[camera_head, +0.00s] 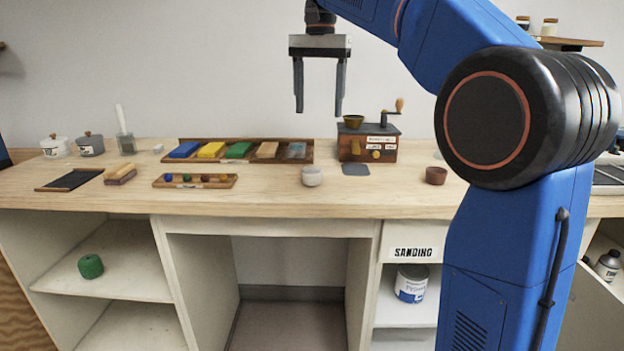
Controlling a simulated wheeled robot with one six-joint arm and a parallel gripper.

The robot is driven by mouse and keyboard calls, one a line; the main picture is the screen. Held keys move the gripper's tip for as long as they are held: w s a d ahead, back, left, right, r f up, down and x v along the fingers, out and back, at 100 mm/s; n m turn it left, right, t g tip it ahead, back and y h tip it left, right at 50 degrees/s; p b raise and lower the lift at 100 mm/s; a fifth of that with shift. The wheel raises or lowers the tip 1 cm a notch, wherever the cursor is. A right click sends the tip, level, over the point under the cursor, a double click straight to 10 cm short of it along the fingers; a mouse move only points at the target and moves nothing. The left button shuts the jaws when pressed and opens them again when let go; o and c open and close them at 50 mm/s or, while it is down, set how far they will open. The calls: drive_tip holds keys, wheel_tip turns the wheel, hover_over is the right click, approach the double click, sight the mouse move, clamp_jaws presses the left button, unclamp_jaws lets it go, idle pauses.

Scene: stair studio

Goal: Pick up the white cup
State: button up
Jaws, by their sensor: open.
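The white cup (312,177) stands upright on the wooden workbench top (270,203), near the middle of the bench. My gripper (319,110) is open and empty, pointing down. It appears in the picture above the cup, with clear space between its fingertips and the cup. How far it is from the cup in depth I cannot tell. Nothing hides the cup.
Behind the cup is a tray of coloured blocks (222,162) and a grinder-like wooden box (367,143). A small bead tray (195,187) lies to the left. A brown cup (436,175) and a grey flat piece (356,169) are to the right.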

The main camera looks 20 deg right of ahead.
drive_tip(key=w+r, duration=0.1)
drive_tip(key=w, duration=0.1)
approach(312, 176)
drive_tip(key=shift+m, duration=0.4)
drive_tip(key=w+f, duration=0.1)
drive_tip(key=w+d+f, duration=0.1)
drive_tip(key=w, duration=0.1)
drive_tip(key=shift+w+f, duration=0.2)
drive_tip(key=shift+f, duration=0.1)
drive_tip(key=shift+s+a+f, duration=0.1)
drive_tip(key=shift+f, duration=1.2)
drive_tip(key=shift+s+f, duration=0.1)
drive_tip(key=shift+f, duration=1.2)
drive_tip(key=c, duration=1.1)
